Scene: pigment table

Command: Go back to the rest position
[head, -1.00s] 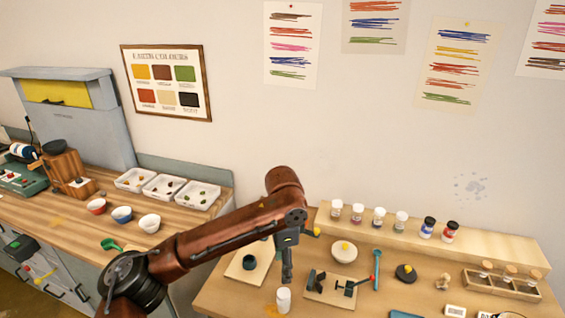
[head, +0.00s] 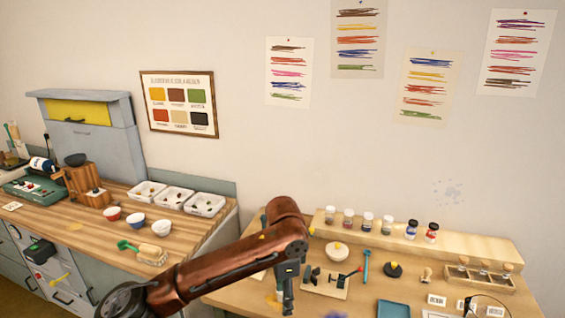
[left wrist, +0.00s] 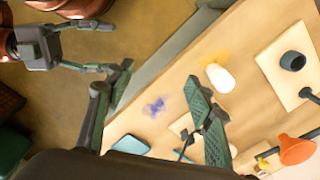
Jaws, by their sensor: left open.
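My left arm comes in from the left in the head view, and its gripper (head: 287,292) points down over the front left part of the right-hand wooden table (head: 235,297). In the left wrist view the jaws of my left gripper (left wrist: 158,72) are apart with nothing between them. A white jar (left wrist: 220,78) and a pale board with a dark ring-shaped pot (left wrist: 293,61) lie beyond the right finger. My right gripper (left wrist: 98,47) shows at the upper left of the left wrist view, over the floor, with its fingers apart and empty. It is not in the head view.
A small press (head: 330,278), a white bowl (head: 337,250), a blue tray (head: 393,309) and a raised shelf with several jars (head: 480,242) occupy the right table. The left counter (head: 85,205) holds white trays (head: 176,201), small bowls (head: 136,220) and a brush (head: 150,255).

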